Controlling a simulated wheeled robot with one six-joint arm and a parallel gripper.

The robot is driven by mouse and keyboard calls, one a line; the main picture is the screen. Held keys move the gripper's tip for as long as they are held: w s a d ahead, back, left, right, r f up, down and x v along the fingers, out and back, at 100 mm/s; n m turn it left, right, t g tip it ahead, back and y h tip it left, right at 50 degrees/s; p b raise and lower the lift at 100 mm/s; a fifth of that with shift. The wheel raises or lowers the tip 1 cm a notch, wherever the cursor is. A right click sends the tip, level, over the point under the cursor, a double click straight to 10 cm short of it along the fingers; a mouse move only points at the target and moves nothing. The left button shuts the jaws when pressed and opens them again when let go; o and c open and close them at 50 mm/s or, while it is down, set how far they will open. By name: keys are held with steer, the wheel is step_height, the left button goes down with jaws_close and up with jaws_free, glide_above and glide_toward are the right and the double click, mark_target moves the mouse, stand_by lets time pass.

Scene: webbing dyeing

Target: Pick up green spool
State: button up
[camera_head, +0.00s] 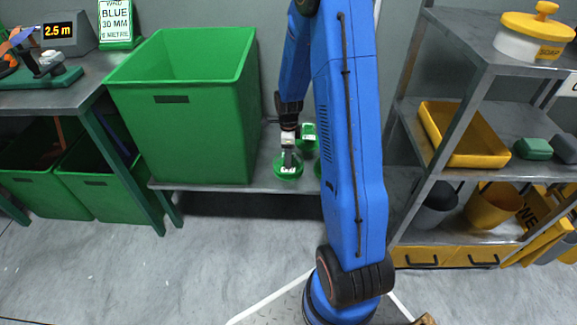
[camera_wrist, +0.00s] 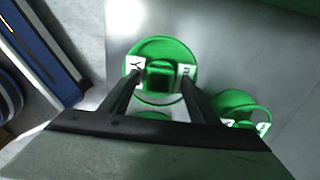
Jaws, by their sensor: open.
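A green spool (camera_head: 289,170) stands on a low grey shelf, right of a large green bin. In the wrist view the green spool (camera_wrist: 176,49) shows a round green flange and a raised green core with white lettered labels at its sides. My gripper (camera_head: 291,158) is directly over it, pointing down. In the wrist view my gripper (camera_wrist: 160,80) is open, its two fingers on either side of the core; I cannot tell whether they touch it. A second green spool (camera_wrist: 240,104) lies to the right in the wrist view. My arm hides part of the shelf.
More green spools (camera_head: 309,137) are behind and beside the gripper. A grey rack with a yellow tray (camera_head: 462,160) stands at right. The floor in front is clear.

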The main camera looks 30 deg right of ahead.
steer(key=c, duration=1.3)
jaws_close()
steer(key=shift+r, duration=0.15)
